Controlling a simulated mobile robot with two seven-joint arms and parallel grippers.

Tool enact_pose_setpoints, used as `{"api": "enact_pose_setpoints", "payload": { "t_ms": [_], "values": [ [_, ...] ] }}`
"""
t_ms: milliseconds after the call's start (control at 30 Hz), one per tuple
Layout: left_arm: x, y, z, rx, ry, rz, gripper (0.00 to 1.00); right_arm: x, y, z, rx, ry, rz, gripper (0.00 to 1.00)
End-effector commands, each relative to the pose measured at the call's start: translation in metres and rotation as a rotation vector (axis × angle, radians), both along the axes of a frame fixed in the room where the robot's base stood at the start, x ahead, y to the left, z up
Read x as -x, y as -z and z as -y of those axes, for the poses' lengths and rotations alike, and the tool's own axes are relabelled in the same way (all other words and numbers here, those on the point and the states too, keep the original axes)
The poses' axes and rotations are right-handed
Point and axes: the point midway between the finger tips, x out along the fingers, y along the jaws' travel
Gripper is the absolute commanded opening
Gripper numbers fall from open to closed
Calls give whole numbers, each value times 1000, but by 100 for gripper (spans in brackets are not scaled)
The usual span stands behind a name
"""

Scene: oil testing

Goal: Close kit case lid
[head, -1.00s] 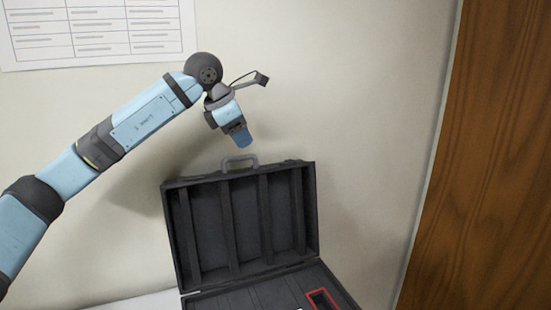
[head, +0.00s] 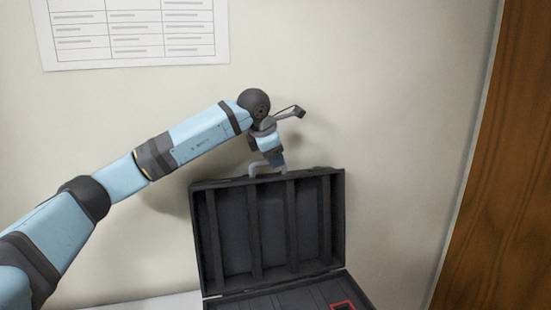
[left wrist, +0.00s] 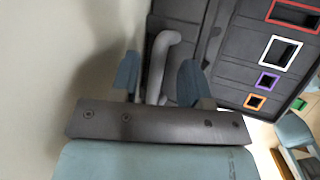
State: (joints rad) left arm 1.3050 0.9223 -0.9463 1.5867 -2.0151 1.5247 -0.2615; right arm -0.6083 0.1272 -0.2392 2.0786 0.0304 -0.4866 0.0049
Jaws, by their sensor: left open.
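The black kit case stands open, its lid (head: 270,228) raised upright near the wall and its base (head: 285,299) partly cut off by the bottom of the head view. A grey handle (head: 254,171) is on the lid's top edge. My left gripper (head: 275,161) is at this handle, pointing down. In the left wrist view the open fingers of my left gripper (left wrist: 158,68) stand on either side of the handle (left wrist: 157,62), with a visible gap to at least one finger.
The wall (head: 400,120) is close behind the lid. A brown wooden panel (head: 495,190) stands at the right. A paper chart (head: 135,45) hangs on the wall. Coloured frames, such as a white one (left wrist: 281,51), mark slots in the case base.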

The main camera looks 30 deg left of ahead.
Motion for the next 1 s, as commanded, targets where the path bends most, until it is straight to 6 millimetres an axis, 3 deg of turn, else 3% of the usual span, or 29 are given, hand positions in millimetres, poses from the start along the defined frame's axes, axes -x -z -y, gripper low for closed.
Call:
{"api": "enact_pose_setpoints", "payload": {
  "t_ms": [433,633,1000],
  "values": [
    [-6,11,0,1,0,1,42,0,-1,-1,-4,3,1,83],
    [-6,11,0,1,0,1,0,0,-1,-1,-4,3,1,83],
    [-6,10,1,-13,1,11,0,-1,1,-1,-4,3,3,83]
  ]
}}
